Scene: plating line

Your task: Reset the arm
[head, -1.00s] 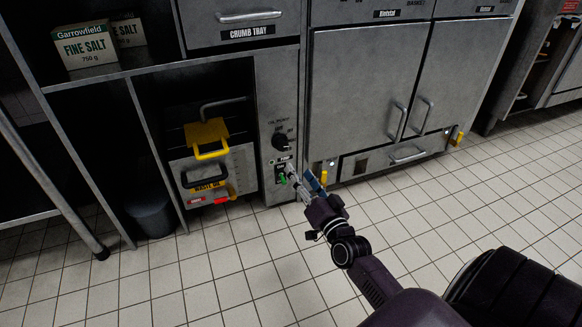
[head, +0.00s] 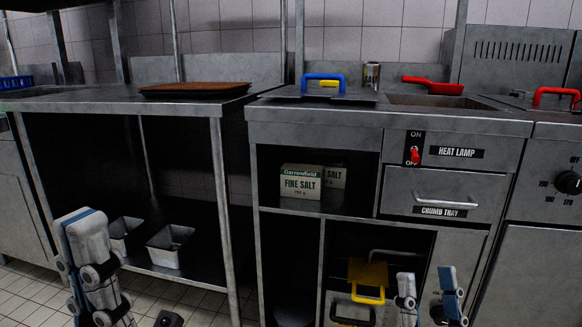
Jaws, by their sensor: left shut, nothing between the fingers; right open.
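My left gripper (head: 80,225) is at the lower left of the head view, its fingers pointing up and closed together with nothing between them. It is in front of the open steel table, apart from it. My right gripper (head: 427,283) is at the lower right, fingers up and spread apart, empty. It appears in front of the cabinet below the crumb tray drawer (head: 431,194). Most of both arms is out of frame.
A steel counter (head: 330,113) carries a red-handled item (head: 433,86) and a blue handle (head: 324,79). A brown tray (head: 195,88) lies on the left table. Salt boxes (head: 300,186) sit on a shelf. Grey bins (head: 171,246) stand below. A yellow handle (head: 367,280) is near my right gripper.

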